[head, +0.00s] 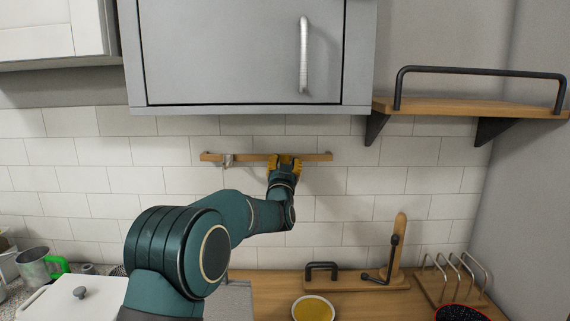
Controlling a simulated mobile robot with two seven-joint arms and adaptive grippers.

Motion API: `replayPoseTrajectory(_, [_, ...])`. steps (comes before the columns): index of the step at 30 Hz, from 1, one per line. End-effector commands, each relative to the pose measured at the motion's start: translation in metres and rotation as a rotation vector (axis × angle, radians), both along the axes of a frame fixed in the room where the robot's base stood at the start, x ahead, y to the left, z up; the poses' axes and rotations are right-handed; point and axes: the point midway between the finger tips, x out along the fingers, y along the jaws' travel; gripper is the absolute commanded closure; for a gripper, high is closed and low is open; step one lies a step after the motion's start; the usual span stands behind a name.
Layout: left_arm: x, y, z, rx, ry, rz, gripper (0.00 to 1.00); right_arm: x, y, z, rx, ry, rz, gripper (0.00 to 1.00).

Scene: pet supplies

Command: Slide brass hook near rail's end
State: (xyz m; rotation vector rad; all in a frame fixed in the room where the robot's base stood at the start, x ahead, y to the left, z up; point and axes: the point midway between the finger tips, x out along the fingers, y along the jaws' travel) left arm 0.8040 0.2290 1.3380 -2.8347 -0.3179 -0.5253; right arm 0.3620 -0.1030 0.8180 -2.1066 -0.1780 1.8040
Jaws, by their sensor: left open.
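A narrow wooden rail (250,157) runs level along the white tiled wall below the grey cabinet. A small silvery-looking hook (228,160) hangs on the rail near its left end. My left gripper (284,162), with yellow fingers, is open at the right part of the rail, a short way in from its right end. The fingers overlap the rail in the picture; whether they touch it I cannot tell. No brass hook can be made out; the fingers cover that stretch of rail. My right gripper is out of view.
The grey cabinet (240,55) hangs just above the rail. A wooden shelf (470,106) with a black bar is at the upper right. Below are a wooden counter (265,303), a bowl of yellow contents (313,309), a wooden stand (400,245) and a wire rack (455,272).

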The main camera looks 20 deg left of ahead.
Motion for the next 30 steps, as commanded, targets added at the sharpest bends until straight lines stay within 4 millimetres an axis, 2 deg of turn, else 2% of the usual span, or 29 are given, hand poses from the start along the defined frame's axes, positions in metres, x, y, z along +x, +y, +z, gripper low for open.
replayPoseTrajectory(2, [0.000,0.000,0.000,0.000,0.000,0.000,0.61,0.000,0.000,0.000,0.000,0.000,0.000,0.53])
replayPoseTrajectory(3, [0.000,0.000,0.000,0.000,0.000,0.000,0.58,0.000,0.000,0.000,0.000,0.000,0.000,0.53])
replayPoseTrajectory(5, [0.000,0.000,0.000,0.000,0.000,0.000,0.79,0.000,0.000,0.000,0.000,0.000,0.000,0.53])
replayPoseTrajectory(6, [0.000,0.000,0.000,0.000,0.000,0.000,0.93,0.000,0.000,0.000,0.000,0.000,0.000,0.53])
replayPoseTrajectory(7, [0.000,0.000,0.000,0.000,0.000,0.000,1.00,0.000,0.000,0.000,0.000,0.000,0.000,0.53])
replayPoseTrajectory(14, [0.001,-0.003,0.000,0.000,-0.001,-0.001,1.00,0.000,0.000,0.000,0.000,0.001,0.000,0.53])
replayPoseTrajectory(17, [0.005,-0.018,-0.001,0.000,-0.002,-0.003,1.00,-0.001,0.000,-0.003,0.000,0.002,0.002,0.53])
replayPoseTrajectory(19, [0.009,-0.034,-0.001,0.000,-0.001,-0.005,1.00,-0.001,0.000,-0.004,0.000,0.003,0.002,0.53])
replayPoseTrajectory(20, [0.010,-0.036,0.000,0.000,-0.002,-0.002,0.93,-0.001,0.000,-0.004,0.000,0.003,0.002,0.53])
replayPoseTrajectory(21, [0.010,-0.032,0.000,0.000,-0.001,0.001,0.79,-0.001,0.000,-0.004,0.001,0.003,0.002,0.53])
replayPoseTrajectory(23, [0.009,-0.032,0.000,0.000,0.000,0.001,0.61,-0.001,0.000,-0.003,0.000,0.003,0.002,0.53])
replayPoseTrajectory(30, [0.009,-0.032,0.000,0.000,-0.001,0.001,0.61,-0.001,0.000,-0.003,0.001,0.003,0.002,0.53])
